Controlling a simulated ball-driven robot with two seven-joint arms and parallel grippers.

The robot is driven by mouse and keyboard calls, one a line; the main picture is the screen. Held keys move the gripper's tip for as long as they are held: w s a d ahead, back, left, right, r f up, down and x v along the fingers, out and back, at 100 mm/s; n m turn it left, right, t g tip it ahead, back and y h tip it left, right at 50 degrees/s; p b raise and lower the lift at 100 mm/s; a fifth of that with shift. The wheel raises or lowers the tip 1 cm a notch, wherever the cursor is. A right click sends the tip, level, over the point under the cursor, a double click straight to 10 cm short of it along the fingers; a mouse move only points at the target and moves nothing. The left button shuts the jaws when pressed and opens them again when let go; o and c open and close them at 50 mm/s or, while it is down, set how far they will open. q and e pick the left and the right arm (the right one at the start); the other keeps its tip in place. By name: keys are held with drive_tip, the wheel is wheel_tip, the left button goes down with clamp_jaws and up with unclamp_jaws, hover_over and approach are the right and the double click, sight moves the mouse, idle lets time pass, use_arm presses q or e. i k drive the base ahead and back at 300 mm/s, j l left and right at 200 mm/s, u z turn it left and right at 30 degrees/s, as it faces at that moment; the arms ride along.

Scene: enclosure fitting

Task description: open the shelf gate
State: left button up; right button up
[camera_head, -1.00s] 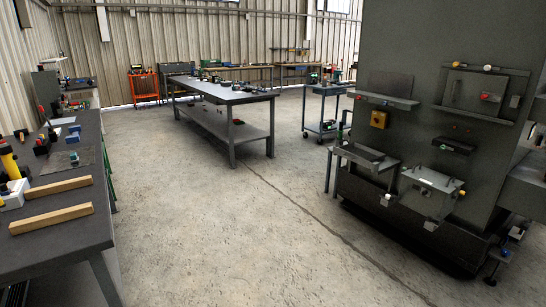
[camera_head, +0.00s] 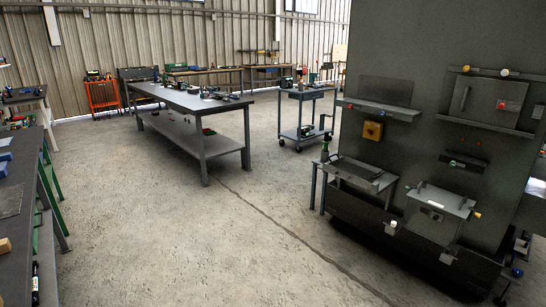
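A tall dark grey enclosure (camera_head: 436,42) stands on the right, with fittings on its face. A grey panel (camera_head: 487,97) with a slim vertical handle (camera_head: 464,99) and a red piece (camera_head: 502,105) sits between two horizontal rails at its upper right. A plain plate (camera_head: 386,91) stands behind a narrow ledge (camera_head: 379,109) to its left. I cannot tell for sure which part is the shelf gate. A lower grey panel (camera_head: 433,219) with a white label and corner knobs is on the enclosure's lower part. Neither of my grippers is in view.
A yellow-orange box (camera_head: 373,131) and a dark bar (camera_head: 465,162) are on the enclosure. A small side shelf (camera_head: 357,178) juts out at its left. A long workbench (camera_head: 193,95) and a blue-grey cart (camera_head: 306,95) stand behind. Concrete floor (camera_head: 190,240) ahead is clear.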

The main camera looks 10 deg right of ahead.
sight(354, 180)
drive_tip(key=i+l+z, duration=0.2)
drive_tip(key=i+l, duration=0.6)
drive_tip(key=l, duration=0.1)
